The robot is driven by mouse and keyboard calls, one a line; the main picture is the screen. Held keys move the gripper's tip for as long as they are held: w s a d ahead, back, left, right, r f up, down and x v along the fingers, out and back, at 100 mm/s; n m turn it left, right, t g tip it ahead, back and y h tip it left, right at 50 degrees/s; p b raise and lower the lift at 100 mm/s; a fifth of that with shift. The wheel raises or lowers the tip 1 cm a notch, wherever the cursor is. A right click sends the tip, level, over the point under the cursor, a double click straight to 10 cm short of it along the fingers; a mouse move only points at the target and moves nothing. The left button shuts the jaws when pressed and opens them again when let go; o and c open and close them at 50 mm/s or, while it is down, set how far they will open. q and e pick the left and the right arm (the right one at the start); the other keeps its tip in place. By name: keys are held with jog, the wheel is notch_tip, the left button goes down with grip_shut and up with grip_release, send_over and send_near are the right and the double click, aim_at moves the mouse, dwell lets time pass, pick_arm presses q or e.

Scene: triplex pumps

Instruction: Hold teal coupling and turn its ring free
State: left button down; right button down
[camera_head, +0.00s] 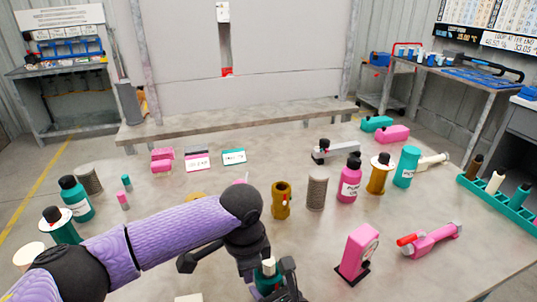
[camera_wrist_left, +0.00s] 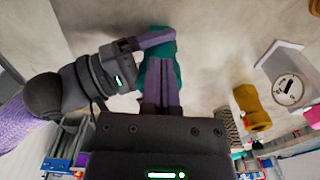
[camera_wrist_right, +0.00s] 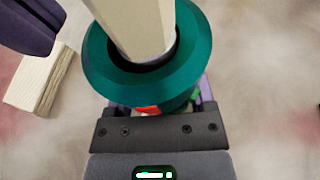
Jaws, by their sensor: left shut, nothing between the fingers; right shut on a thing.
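The teal coupling (camera_wrist_right: 198,45) fills the top middle of the right wrist view, with a wide teal flange and a cream post rising through it. My right gripper (camera_wrist_left: 155,38) is shut on it; its fingertips are mostly hidden under the flange in its own view. In the head view the coupling (camera_head: 268,268) shows small at the bottom centre, partly covered by gripper parts. In the left wrist view its teal side (camera_wrist_left: 158,72) lies behind the fingers. My left gripper (camera_wrist_left: 163,68) is shut and empty, close beside the coupling; I cannot tell whether it touches.
A brass fitting (camera_head: 282,202) and a mesh cylinder (camera_head: 317,192) stand beyond the grippers. A pink gauge (camera_head: 358,250) and a pink tool (camera_head: 432,240) are to the right. Bottles stand at left and right. A pale block (camera_wrist_right: 38,88) lies near the coupling.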

pick_arm(q)
jog(key=shift+f, duration=0.75)
jog(key=shift+w+d, duration=0.15)
jog(key=shift+d, duration=0.2)
jog(key=shift+w, duration=0.35)
dwell(0.5)
jog(key=shift+a, duration=0.1)
jog(key=shift+s+r, duration=0.5)
jog(key=shift+r, duration=3)
notch_tip(320, 180, down, 7)
jog(key=shift+a, duration=0.25)
